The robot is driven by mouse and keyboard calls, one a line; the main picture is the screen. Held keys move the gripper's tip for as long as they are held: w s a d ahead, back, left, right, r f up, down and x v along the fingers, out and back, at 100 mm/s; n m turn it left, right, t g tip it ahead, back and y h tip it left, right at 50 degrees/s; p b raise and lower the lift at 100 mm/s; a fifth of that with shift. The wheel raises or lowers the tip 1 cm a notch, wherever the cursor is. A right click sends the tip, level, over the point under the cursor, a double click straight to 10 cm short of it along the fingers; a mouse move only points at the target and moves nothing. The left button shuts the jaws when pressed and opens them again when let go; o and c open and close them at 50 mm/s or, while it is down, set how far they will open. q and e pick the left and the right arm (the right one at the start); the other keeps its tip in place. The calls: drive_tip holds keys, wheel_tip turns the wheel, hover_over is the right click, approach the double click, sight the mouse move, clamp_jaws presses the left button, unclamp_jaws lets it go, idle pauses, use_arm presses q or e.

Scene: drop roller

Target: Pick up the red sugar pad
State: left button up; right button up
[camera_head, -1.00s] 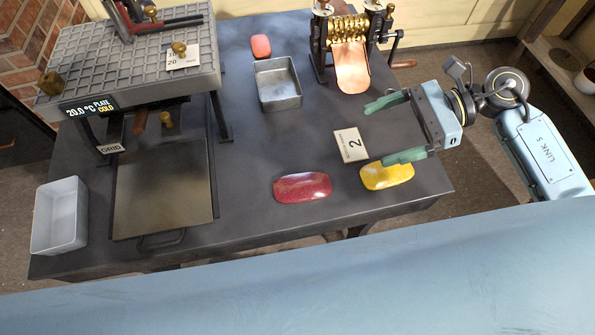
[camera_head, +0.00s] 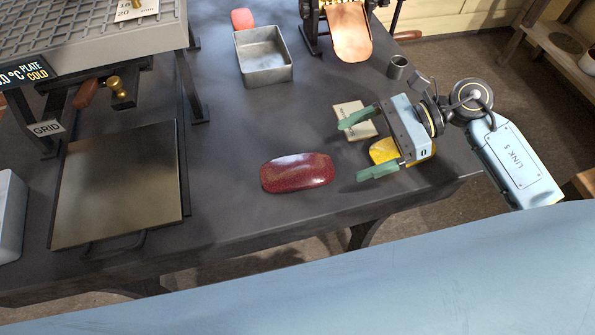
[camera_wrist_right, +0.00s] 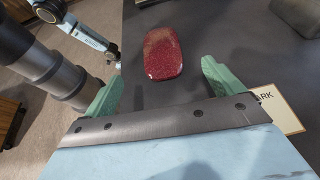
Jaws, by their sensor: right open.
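The red sugar pad (camera_head: 298,173) is a glossy, rounded dark red slab lying flat on the dark table near its front edge. It also shows in the right wrist view (camera_wrist_right: 162,55), ahead of the fingers and between their lines. My right gripper (camera_head: 354,148) is open with green fingers and nothing between them. It is just right of the red pad, apart from it, with the fingers pointing left toward it. My left gripper is not seen.
A yellow pad (camera_head: 381,152) lies partly hidden under my right gripper, beside a white card (camera_head: 350,110). A metal tray (camera_head: 264,73) and a copper-chuted roller (camera_head: 350,32) stand behind. A flat plate (camera_head: 115,185) is at left. The table around the red pad is clear.

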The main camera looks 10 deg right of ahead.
approach(299, 170)
drive_tip(key=shift+a+f, duration=0.1)
drive_tip(key=shift+a, duration=1)
drive_tip(key=shift+f+x, duration=0.15)
drive_tip(key=shift+x, duration=1.3)
drive_tip(key=shift+f+x, duration=0.2)
drive_tip(key=shift+x, duration=1.25)
drive_tip(key=shift+d, duration=0.15)
drive_tip(key=shift+c, duration=0.4)
drive_tip(key=c, duration=1.1)
